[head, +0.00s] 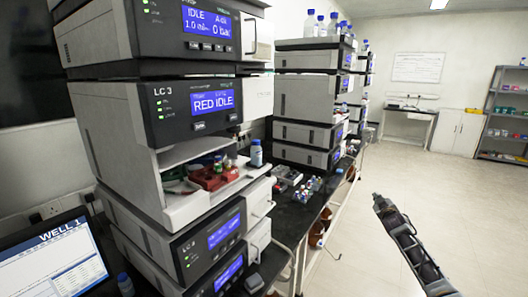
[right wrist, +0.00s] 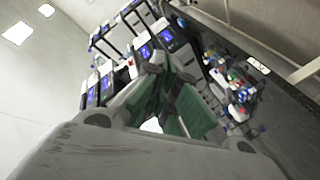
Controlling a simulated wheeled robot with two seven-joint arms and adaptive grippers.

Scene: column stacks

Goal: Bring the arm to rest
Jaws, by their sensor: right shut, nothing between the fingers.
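My right arm comes in from the lower right in the head view, over the open floor. Its gripper (head: 379,202) points up and away, apart from the benches and the instruments. In the right wrist view the gripper (right wrist: 167,85) shows its green-padded fingers, shut with nothing held between them. My left gripper is in neither view.
A stack of LC instruments (head: 112,104) stands at the left, with an open bay holding a red rack (head: 212,178). A laptop (head: 55,262) is at the lower left. Another stack (head: 305,98) stands farther back on the black bench. The floor (head: 440,190) at the right is clear.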

